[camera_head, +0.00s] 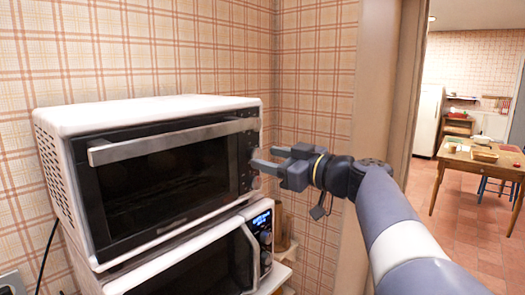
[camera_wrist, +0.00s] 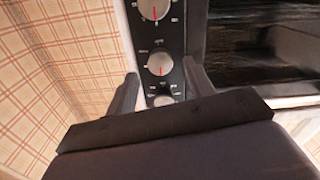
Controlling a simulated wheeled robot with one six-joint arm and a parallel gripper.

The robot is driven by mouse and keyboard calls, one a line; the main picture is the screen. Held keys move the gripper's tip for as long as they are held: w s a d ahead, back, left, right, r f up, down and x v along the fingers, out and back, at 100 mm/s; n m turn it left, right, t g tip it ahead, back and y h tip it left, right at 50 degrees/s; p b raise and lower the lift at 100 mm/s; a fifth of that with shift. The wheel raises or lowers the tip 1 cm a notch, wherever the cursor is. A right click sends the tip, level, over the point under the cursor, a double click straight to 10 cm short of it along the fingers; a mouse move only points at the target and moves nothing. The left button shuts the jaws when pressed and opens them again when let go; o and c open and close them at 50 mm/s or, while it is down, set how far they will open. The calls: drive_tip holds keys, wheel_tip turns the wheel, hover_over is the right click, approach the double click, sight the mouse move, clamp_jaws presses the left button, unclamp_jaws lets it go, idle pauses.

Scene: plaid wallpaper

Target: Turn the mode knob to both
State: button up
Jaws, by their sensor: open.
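A white countertop oven (camera_head: 150,104) with a black glass door and a long grey handle stands at the left in the head view. Its black control panel (camera_wrist: 176,40) carries a column of round silver knobs with red pointer marks. In the wrist view the upper knob (camera_wrist: 154,9) is cut by the top edge, the middle knob (camera_wrist: 159,63) lies between my fingertips, and the lower knob (camera_wrist: 163,101) is partly hidden by my gripper. The labels are too small to read. My gripper (camera_head: 262,158) is open and empty, its fingers close to the panel; contact cannot be told.
A microwave (camera_head: 262,225) with a lit blue display sits under the oven. A plaid wall (camera_head: 315,70) is behind, and a door frame (camera_head: 385,60) stands right of my gripper. Beyond it a wooden table (camera_head: 480,162) and a fridge (camera_head: 428,120) stand far off.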

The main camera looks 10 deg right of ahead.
drive_tip(key=shift+x, duration=0.95)
drive_tip(key=c, duration=1)
drive_tip(key=shift+o, duration=0.2)
